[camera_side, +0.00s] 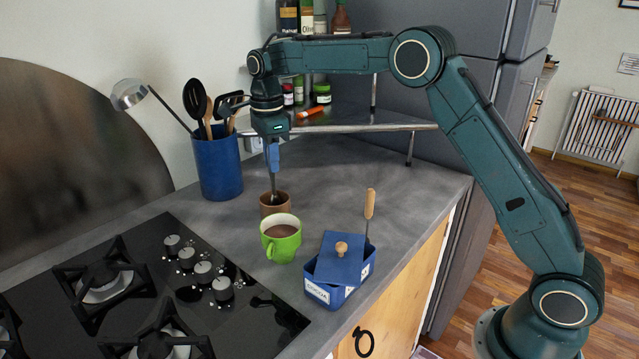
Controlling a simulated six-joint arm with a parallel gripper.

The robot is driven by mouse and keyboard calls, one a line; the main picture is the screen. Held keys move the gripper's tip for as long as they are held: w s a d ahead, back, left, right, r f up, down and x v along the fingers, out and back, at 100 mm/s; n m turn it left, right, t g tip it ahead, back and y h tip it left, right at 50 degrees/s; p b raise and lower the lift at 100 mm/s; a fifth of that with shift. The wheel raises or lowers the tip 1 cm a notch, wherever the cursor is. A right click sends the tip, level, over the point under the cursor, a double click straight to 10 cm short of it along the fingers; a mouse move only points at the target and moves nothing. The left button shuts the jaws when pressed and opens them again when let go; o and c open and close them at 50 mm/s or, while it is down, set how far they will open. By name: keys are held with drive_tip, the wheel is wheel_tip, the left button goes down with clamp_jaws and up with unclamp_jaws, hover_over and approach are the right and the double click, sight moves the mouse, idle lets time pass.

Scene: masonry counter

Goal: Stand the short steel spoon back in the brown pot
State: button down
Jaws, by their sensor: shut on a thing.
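The brown pot (274,209) stands upright on the grey counter, behind the green mug. My gripper (273,166) points down above the pot and is shut on the short steel spoon (272,184). The spoon hangs nearly upright, with its lower end inside the pot's mouth. Its upper part is hidden by the gripper's fingers. I cannot tell whether the spoon touches the pot's bottom.
A blue crock (218,166) with utensils stands left of the pot. A green mug (281,241) of brown drink is close in front. A blue lidded box (334,279) stands front right, the stove (140,278) front left. A raised rack (350,128) stands behind.

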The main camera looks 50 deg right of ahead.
drive_tip(key=shift+f, duration=1.25)
idle(0.4)
drive_tip(key=c, duration=0.9)
unclamp_jaws()
drive_tip(key=shift+r, duration=3.5)
drive_tip(key=shift+r, duration=0.1)
